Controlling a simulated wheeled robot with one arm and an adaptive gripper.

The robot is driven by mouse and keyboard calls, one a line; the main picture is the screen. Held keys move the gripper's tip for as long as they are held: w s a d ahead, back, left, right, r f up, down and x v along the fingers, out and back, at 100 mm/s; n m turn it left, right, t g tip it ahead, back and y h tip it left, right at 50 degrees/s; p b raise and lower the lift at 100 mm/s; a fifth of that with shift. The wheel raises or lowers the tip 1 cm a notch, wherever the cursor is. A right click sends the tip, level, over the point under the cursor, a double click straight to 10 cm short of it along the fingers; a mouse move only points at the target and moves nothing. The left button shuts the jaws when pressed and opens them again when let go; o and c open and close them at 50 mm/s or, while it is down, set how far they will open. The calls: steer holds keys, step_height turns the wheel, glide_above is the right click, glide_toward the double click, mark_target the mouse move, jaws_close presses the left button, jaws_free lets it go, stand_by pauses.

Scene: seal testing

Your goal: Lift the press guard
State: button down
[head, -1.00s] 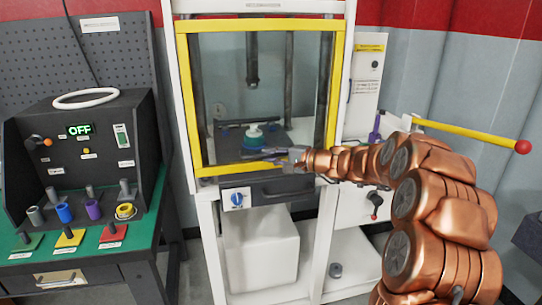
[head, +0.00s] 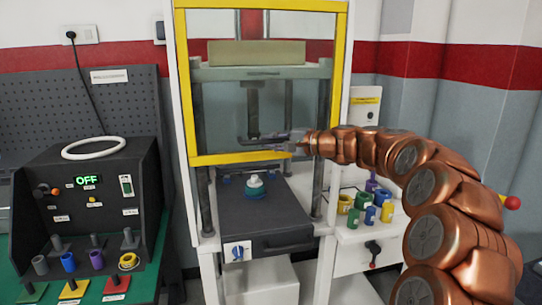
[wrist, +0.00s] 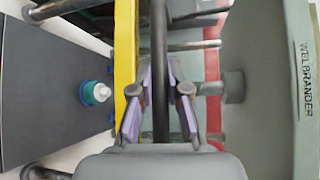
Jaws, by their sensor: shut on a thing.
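The press guard, a clear panel in a yellow frame (head: 240,158), stands raised on the white press frame in the head view. Its lower bar is well above the dark press plate (head: 285,208), leaving a gap. The yellow frame edge also shows in the wrist view (wrist: 124,45). My gripper (head: 290,142) is at the guard's lower right part. In the wrist view, the purple-padded fingers (wrist: 160,92) are shut around the guard's dark bar handle (wrist: 160,40). The exact contact is partly hidden by the fingers.
A white-topped teal piece (head: 256,187) sits on the press plate under the guard. A control box (head: 85,190) reading OFF stands left. Several coloured cylinders (head: 365,205) stand right on a white cabinet, under my arm. A yellow lever with a red knob (head: 512,202) is far right.

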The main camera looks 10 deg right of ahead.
mark_target(272, 130)
steer(key=shift+r+p, duration=0.45)
steer(key=shift+r, duration=1.2)
steer(key=c, duration=1.1)
jaws_free()
steer(key=shift+c, duration=0.2)
steer(key=shift+d, duration=0.1)
steer(key=v, duration=1.2)
